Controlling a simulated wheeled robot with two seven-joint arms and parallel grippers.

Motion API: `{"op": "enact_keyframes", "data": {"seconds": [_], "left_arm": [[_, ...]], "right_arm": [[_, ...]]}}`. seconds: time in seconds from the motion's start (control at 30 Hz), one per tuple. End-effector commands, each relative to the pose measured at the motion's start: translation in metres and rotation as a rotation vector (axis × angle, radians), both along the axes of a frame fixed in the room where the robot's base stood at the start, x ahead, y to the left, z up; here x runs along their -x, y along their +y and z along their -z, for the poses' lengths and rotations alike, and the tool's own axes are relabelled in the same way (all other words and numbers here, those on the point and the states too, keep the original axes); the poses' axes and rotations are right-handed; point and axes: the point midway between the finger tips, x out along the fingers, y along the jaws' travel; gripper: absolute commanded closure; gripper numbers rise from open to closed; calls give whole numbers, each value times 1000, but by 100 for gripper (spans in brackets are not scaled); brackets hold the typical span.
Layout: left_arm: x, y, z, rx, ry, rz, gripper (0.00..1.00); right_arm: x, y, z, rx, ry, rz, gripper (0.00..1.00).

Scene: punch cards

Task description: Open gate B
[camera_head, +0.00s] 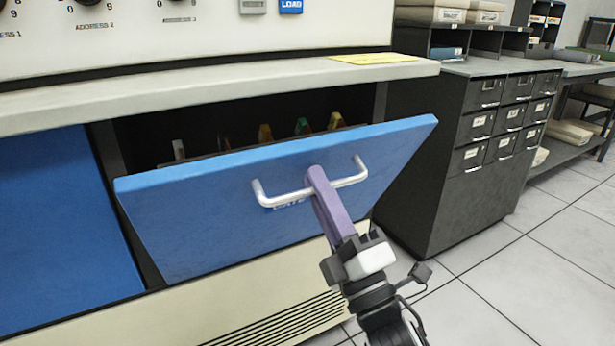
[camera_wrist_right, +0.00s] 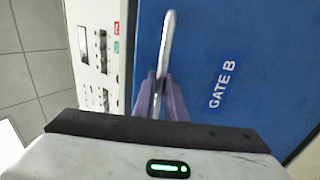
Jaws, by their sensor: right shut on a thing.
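Gate B (camera_head: 330,220) is a blue panel below the grey counter in the head view. It is tilted outward at the top, with a dark opening behind it. Its label "GATE B" (camera_wrist_right: 222,82) reads sideways in the right wrist view. A silver bar handle (camera_head: 349,181) is on its face. My right gripper (camera_head: 317,172) has purple fingers and is shut on the handle. The handle also shows between the fingers in the right wrist view (camera_wrist_right: 167,45). The left gripper is not in view.
Inside the opening stand several coloured parts (camera_head: 265,133). A second blue panel (camera_head: 60,230) is to the left. A dark drawer cabinet (camera_head: 445,210) stands close to the right. A yellow pad (camera_head: 372,59) lies on the counter (camera_head: 230,84). Tiled floor (camera_head: 560,260) is clear at the right.

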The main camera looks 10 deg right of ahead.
Motion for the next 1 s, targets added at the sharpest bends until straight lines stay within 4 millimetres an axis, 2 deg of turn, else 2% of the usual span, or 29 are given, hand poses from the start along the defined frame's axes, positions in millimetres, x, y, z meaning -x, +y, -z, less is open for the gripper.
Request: {"op": "enact_keyframes", "data": {"seconds": [0.1, 0.4, 1.0], "left_arm": [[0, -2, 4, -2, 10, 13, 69], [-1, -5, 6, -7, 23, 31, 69], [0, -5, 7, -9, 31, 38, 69]], "right_arm": [[11, -4, 12, 2, 4, 1, 100], [27, -9, 26, 1, 4, 1, 100], [30, -11, 30, 0, 4, 2, 100]]}}
